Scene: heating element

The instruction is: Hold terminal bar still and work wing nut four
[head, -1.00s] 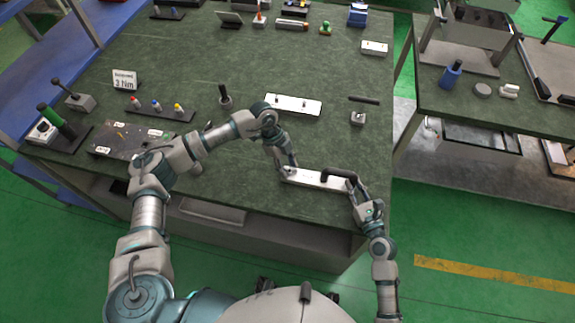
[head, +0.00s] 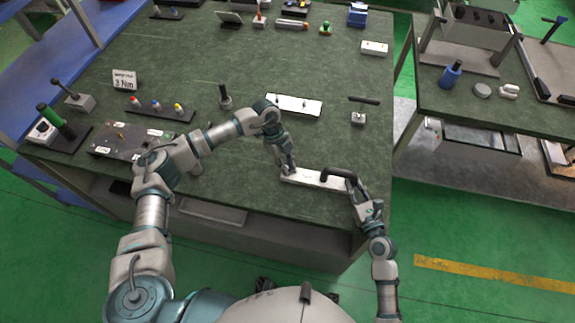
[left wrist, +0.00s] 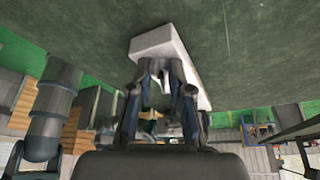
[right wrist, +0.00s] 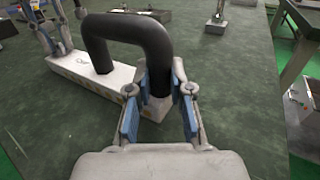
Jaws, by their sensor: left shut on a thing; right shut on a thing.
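The terminal bar (head: 308,178) is a pale flat bar lying near the table's front edge, with a black arched handle (head: 345,174) on its right part. My right gripper (head: 362,198) is shut on the handle's near leg. The right wrist view shows the black handle (right wrist: 128,30) between the blue-padded fingers (right wrist: 160,108). My left gripper (head: 287,170) is at the bar's left end, pointing down. In the left wrist view its fingers (left wrist: 158,70) close on a small part against the bar (left wrist: 160,42). This looks like a wing nut, mostly hidden by the fingers.
A second pale plate with small posts (head: 293,104) lies behind the bar. A "3 Nm" sign (head: 124,80), coloured knobs (head: 156,106) and a dark panel (head: 118,138) are at left. Table around the bar is clear.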

